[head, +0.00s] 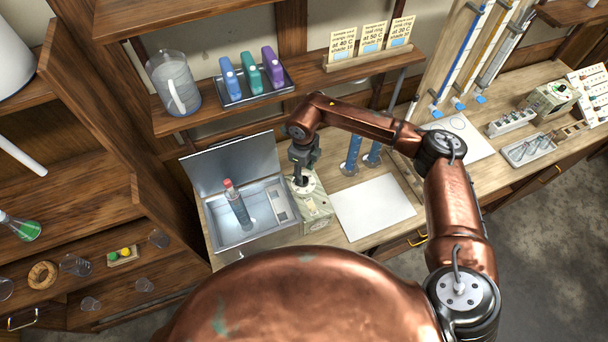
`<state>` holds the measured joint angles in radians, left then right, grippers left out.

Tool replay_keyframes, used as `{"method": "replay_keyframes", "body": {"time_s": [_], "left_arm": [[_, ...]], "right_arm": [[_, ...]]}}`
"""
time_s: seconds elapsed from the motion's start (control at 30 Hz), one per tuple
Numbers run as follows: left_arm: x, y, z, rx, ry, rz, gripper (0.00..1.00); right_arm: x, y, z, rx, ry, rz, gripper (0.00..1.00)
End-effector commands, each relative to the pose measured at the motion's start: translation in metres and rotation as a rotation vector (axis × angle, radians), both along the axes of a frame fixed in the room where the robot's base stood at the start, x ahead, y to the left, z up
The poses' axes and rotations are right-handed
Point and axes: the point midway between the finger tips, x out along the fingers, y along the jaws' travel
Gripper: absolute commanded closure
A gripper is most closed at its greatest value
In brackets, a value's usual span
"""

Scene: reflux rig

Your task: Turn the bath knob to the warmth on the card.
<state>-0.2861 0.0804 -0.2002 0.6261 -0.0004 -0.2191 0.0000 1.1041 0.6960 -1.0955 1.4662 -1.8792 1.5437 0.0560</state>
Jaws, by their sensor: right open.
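The bath (240,240) is an open metal tub with its lid (232,160) raised at the back. A tube with a red cap (237,205) stands tilted in it. At its right is a pale control box (318,212) with a round dial (312,186) on top. My right gripper (303,178) points down over the dial, open, its fingertips at the knob; the knob is mostly hidden, and I cannot tell whether they touch it. My left gripper is out of view.
A white sheet (374,207) lies right of the control box, with blue cylinders (351,155) behind it. The shelf above holds a glass jug (174,84) and a tray of coloured bottles (252,84). Another dial box (553,98) stands far right.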

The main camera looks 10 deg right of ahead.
Motion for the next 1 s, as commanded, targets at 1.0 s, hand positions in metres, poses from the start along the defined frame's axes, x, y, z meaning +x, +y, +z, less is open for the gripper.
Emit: {"method": "replay_keyframes", "body": {"time_s": [1.0], "left_arm": [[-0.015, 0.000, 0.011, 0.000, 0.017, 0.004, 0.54]], "right_arm": [[0.003, -0.001, -0.044, 0.004, 0.000, -0.004, 0.80]]}}
